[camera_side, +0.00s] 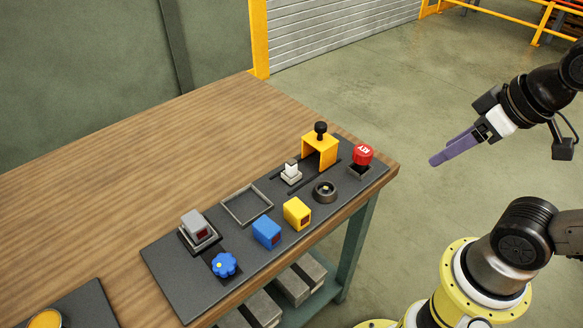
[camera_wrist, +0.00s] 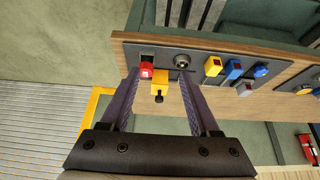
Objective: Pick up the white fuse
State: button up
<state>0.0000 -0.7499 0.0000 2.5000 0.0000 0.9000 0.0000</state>
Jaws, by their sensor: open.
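The white fuse, a light grey-white block with a dark red end (camera_side: 195,221), sits in a square dark base at the left end of the black panel in the side view. It seems to be the pale block (camera_wrist: 244,89) in the wrist view, small there. My gripper (camera_side: 438,159) is open and empty, in the air to the right of the table and well away from the fuse. In the wrist view its two fingers (camera_wrist: 158,78) are apart, with a yellow bracket and a red key part in view between them.
On the panel (camera_side: 165,266) are a blue knob (camera_side: 224,264), blue block (camera_side: 267,232), yellow block (camera_side: 297,213), empty tray (camera_side: 237,213), black ring (camera_side: 325,191), small white switch (camera_side: 291,171), yellow bracket (camera_side: 322,150) and red key part (camera_side: 363,155). The table behind is clear.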

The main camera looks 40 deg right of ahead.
jog(key=w+r+m, duration=0.5)
jog(key=r+m, duration=0.1)
jog(key=m, duration=0.4)
jog(key=m+g, duration=0.6)
jog(key=m, duration=0.2)
send_over(291, 161)
jog(key=f, duration=1.6)
jog(key=shift+w+d+f, duration=0.15)
jog(key=shift+w+f, duration=0.15)
jog(key=shift+f, duration=0.1)
jog(key=shift+s+f, duration=0.15)
jog(key=shift+f, duration=1.4)
jog(key=shift+s+f, duration=0.1)
jog(key=shift+f, duration=1.45)
jog(key=shift+r, duration=0.1)
grip_shut()
